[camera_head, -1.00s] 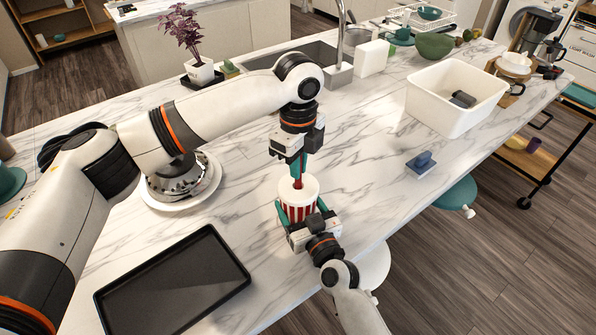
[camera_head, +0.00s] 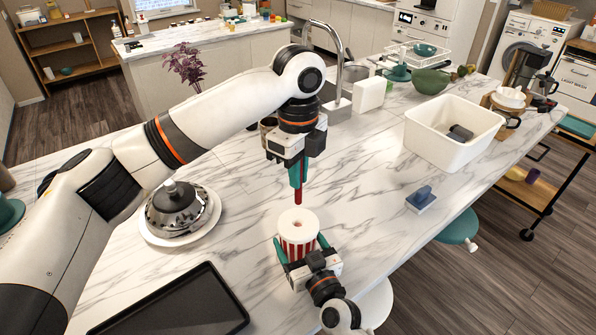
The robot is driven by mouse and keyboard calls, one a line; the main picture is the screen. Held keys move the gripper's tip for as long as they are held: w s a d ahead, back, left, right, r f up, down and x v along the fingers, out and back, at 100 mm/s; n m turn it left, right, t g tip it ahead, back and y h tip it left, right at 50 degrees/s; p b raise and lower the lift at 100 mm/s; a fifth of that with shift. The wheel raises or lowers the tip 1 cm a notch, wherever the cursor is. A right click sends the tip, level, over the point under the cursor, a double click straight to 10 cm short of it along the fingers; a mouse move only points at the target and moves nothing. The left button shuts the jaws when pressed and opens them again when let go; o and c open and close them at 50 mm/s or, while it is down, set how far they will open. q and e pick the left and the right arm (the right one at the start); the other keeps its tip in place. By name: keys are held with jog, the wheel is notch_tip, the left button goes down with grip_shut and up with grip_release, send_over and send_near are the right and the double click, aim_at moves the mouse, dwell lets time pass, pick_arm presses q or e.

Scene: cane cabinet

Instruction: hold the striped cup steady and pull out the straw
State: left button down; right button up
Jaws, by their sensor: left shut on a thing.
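The striped cup (camera_head: 298,248), red and white with a white lid that has a dark hole, stands upright on the marble counter. My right gripper (camera_head: 299,250) has its teal fingers on either side of the cup, low down; its jaws are around the cup. The red straw (camera_head: 298,196) hangs upright below my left gripper (camera_head: 297,175), which is shut on it. The straw's lower end is above the lid, apart from the cup. The upper part of the straw is hidden between the fingers.
A black tray (camera_head: 172,312) lies at the front left, and a plate with a silver dome (camera_head: 177,208) stands behind it. A white basin (camera_head: 441,146) and a blue block-like item (camera_head: 421,198) are to the right.

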jog(key=o, duration=0.3)
jog(key=shift+o, duration=0.2)
jog(key=shift+s, duration=0.1)
